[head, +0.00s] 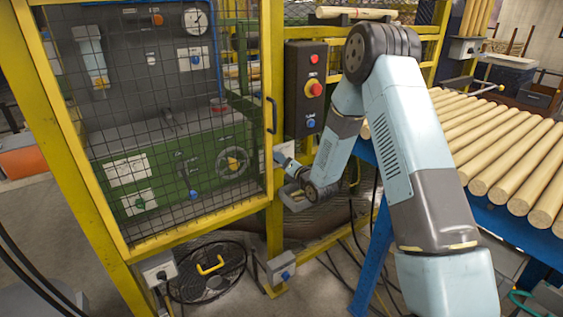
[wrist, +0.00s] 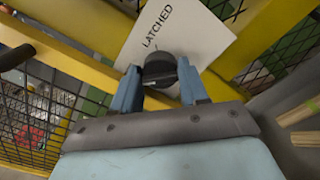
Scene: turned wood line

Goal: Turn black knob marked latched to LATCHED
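The black knob (wrist: 160,68) sits on a white plate (wrist: 178,28) printed LATCHED, which shows tilted in the wrist view. My gripper (wrist: 158,78) has one blue finger on each side of the knob, and both look flush against it. The knob's lower part is partly hidden by the gripper, and I cannot read its pointer clearly. In the head view my gripper (head: 281,157) is at the right post of the yellow guard, below the black button box. The knob is hidden there.
A mesh guard door (head: 170,130) in a yellow frame stands at the left. A black button box (head: 305,88) with a red and yellow stop button is above my gripper. A roller table (head: 490,140) is at the right. A floor fan (head: 208,270) lies below the guard.

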